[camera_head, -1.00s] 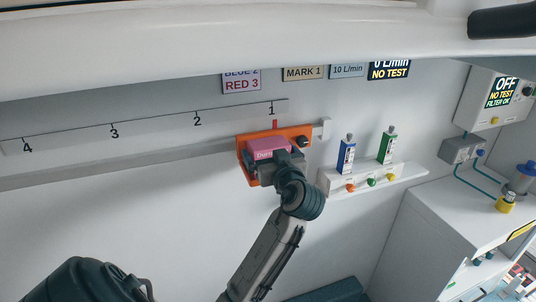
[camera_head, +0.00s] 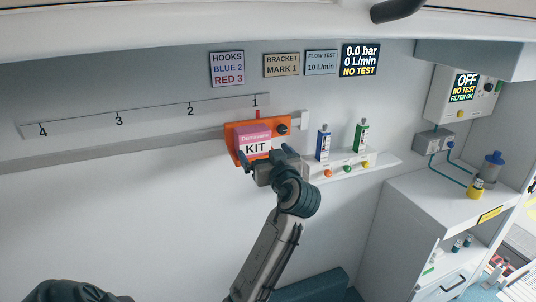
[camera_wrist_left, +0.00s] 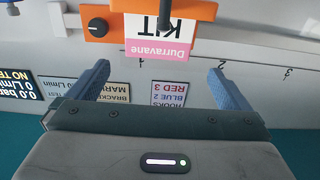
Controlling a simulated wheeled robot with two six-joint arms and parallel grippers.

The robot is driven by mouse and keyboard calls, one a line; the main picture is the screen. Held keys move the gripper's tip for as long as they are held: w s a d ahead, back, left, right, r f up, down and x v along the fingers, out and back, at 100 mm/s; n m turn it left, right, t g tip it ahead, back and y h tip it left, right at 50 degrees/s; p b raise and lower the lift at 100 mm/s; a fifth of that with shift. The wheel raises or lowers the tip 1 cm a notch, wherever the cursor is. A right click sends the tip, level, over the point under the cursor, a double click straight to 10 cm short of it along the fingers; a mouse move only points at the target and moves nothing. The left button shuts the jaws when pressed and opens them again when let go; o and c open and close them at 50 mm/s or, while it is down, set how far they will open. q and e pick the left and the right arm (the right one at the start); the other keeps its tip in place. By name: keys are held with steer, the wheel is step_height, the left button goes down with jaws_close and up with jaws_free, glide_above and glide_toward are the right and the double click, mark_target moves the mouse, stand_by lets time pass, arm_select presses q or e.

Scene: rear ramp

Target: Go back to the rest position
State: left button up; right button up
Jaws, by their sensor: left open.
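The pink and white kit (camera_head: 254,140), labelled Durravane KIT, sits in an orange bracket (camera_head: 232,130) on the wall rail below mark 1. My left gripper (camera_head: 267,157) is in front of and just below the kit, with its fingers spread and nothing between them. In the left wrist view the kit (camera_wrist_left: 165,42) appears upside down beyond the open left gripper (camera_wrist_left: 158,72), apart from the fingers. The wrist view also shows the orange bracket (camera_wrist_left: 205,9) and its black knob on an orange plate. My right gripper is not in view.
A numbered hook rail (camera_head: 147,117) runs left along the wall. Blue (camera_head: 323,144) and green (camera_head: 361,137) flow meters stand on a white shelf right of the bracket. A white cabinet (camera_head: 425,205) stands at right. The wall below the rail is clear.

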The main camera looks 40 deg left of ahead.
arm_select(q)
steer(key=s+d+f+m+h, duration=0.3)
steer(key=s+f+h, duration=0.1)
steer(key=f, duration=0.6)
steer(key=s+d+f+m+h, duration=0.3)
steer(key=s+f+m, duration=0.15)
steer(key=f, duration=0.65)
steer(key=s+d+f+m+g+h, duration=0.25)
steer(key=s+d+f, duration=0.2)
steer(key=s, duration=0.25)
steer(key=s+d+f+m+g+h, duration=0.1)
steer(key=s+d+f+h, duration=0.2)
steer(key=s+f, duration=0.35)
steer(key=s+d+f+m+g+h, duration=0.2)
steer(key=s+d+f, duration=0.15)
steer(key=s, duration=0.55)
step_height(320, 180, down, 32)
steer(key=a+g+b, duration=0.1)
steer(key=a+b, duration=0.2)
steer(key=s+a+f+g+b, duration=0.1)
steer(key=s+f, duration=1.6)
steer(key=f, duration=0.3)
steer(key=shift+s+f+n+b, duration=0.2)
steer(key=shift+f+n+b, duration=0.1)
steer(key=shift+b, duration=0.1)
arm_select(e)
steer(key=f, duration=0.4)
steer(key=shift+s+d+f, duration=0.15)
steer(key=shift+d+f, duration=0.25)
